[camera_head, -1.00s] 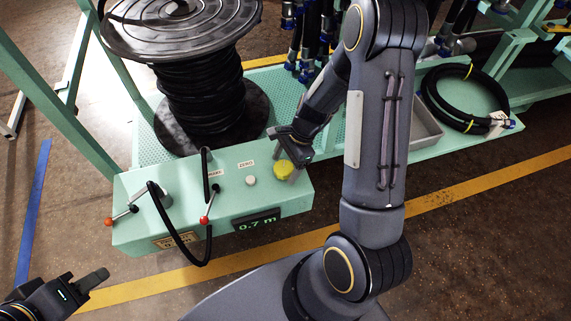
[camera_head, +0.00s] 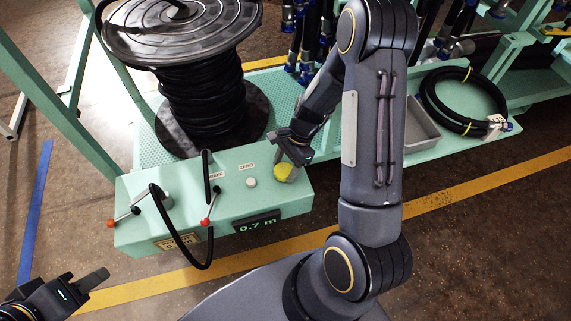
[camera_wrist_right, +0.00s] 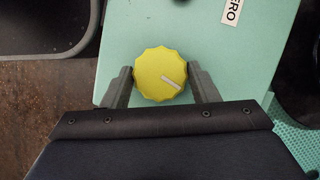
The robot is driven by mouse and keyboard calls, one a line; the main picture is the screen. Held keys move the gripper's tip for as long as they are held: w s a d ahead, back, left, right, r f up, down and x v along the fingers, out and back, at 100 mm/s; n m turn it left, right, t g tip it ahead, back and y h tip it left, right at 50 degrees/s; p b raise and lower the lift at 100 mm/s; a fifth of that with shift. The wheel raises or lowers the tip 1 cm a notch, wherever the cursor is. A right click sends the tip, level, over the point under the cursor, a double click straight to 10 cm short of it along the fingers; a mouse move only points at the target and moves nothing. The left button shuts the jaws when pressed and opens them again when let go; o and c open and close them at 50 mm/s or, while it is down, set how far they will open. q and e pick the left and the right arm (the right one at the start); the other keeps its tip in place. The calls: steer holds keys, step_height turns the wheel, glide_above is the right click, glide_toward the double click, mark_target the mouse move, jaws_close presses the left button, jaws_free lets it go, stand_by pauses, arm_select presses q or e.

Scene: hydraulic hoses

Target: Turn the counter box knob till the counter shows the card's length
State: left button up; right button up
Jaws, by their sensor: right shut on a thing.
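The yellow scalloped knob (camera_head: 284,172) is on top of the pale green counter box (camera_head: 235,196), at its right end. My right gripper (camera_head: 291,158) comes down over the knob and is shut on it. In the right wrist view the knob (camera_wrist_right: 160,74) sits between the two fingers, with a white mark pointing to the lower right. The counter display (camera_head: 257,226) on the front reads 0.7 m. A tan card (camera_head: 178,242) is on the front at left; its number is partly hidden and too small to read. My left gripper (camera_head: 88,284) is at the lower left, empty, its opening unclear.
A white button (camera_head: 251,183) and red-tipped lever (camera_head: 206,220) stand left of the knob. A black hose loop (camera_head: 184,257) hangs over the front. A hose reel (camera_head: 200,95) stands behind. A coiled hose (camera_head: 465,100) lies at the right.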

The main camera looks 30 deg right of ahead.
steer(key=shift+n, duration=0.3)
stand_by(0.4)
steer(key=o, duration=1)
steer(key=shift+c, duration=0.2)
steer(key=p+v, duration=0.3)
steer(key=v, duration=0.4)
steer(key=shift+r, duration=0.45)
steer(key=shift+w+d, duration=0.1)
steer(key=shift+w, duration=0.05)
